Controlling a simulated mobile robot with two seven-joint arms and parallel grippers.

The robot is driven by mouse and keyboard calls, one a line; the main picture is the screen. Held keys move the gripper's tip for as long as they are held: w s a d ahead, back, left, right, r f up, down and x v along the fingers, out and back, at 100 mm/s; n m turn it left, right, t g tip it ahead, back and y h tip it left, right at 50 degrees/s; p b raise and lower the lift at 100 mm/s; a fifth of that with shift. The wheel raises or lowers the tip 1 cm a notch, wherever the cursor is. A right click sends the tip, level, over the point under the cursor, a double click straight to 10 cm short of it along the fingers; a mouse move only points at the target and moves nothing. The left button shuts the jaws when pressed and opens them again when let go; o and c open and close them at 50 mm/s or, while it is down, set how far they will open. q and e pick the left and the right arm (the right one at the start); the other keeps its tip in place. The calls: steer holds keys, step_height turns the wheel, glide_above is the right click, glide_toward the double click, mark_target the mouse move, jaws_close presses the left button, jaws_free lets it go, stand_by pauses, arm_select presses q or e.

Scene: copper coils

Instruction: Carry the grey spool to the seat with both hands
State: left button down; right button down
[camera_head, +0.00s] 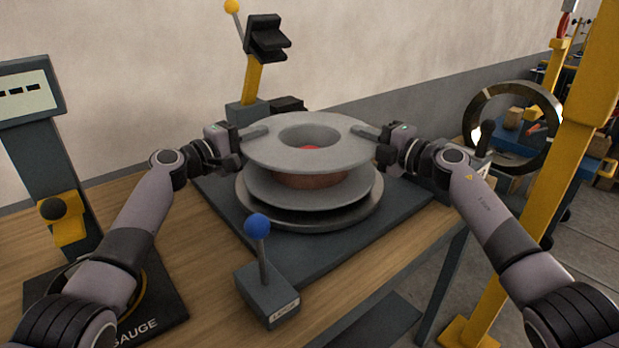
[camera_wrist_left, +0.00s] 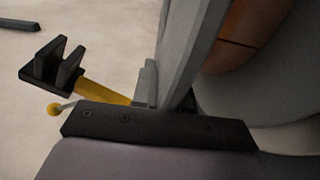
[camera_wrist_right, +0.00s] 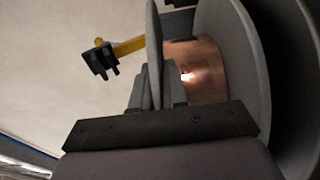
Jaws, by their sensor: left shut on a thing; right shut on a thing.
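The grey spool (camera_head: 275,155), wound with copper wire (camera_head: 310,180), is level at the middle of the bench. Something red shows in its centre hole. My left gripper (camera_head: 255,133) is shut on the left edge of its upper flange. My right gripper (camera_head: 367,133) is shut on the right edge of the same flange. The spool's flanges and copper also show in the right wrist view (camera_wrist_right: 238,60) and left wrist view (camera_wrist_left: 240,85). A round metal disc (camera_head: 262,218) lies directly under the spool; I cannot tell whether they touch. No separate seat is clearly identifiable.
A yellow post with a black clamp (camera_head: 266,40) rises behind. A gauge stand (camera_head: 45,150) is at left. A metal ring (camera_head: 477,115) and yellow upright (camera_head: 545,170) are at right.

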arm_select(q)
steer(key=shift+f, duration=0.7)
arm_select(e)
steer(key=shift+f, duration=0.7)
arm_select(q)
steer(key=c, duration=1.1)
jaws_free()
steer(key=shift+f, duration=0.1)
steer(key=shift+c, duration=0.2)
arm_select(e)
steer(key=c, duration=1.1)
jaws_free()
steer(key=shift+f, duration=0.1)
steer(key=shift+c, duration=0.2)
arm_select(q)
steer(key=o, duration=0.8)
steer(key=shift+a, duration=3.55)
